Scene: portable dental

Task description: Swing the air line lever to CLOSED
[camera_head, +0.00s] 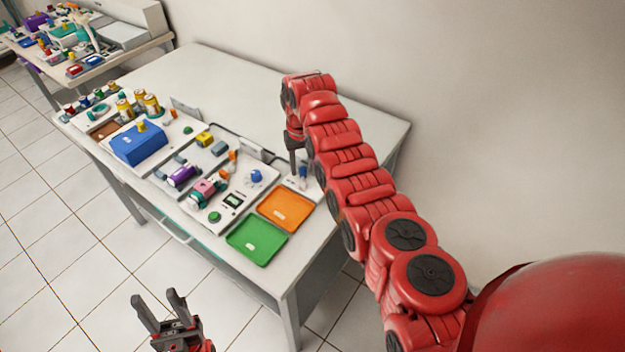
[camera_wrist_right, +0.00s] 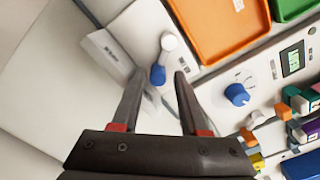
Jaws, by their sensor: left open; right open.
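The lever (camera_wrist_right: 158,74), with a blue grip and a round white end, sits on a small white panel in the right wrist view. It also shows, small, in the head view (camera_head: 303,171). My right gripper (camera_wrist_right: 160,76) is open, with its fingertips on either side of the blue grip in that view; I cannot tell whether they touch it. In the head view the right gripper (camera_head: 294,170) points down just beside the lever. A sign plate (camera_wrist_right: 108,47) stands beside the panel, its print unreadable. My left gripper (camera_head: 155,297) is open and empty, over the floor in front of the table.
An orange tray (camera_head: 286,209) and a green tray (camera_head: 257,241) lie near the lever. A blue knob (camera_head: 256,176) and a small display (camera_head: 232,200) are on the neighbouring panel. A blue box (camera_head: 138,143) stands further left. The table's back (camera_head: 230,80) is bare.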

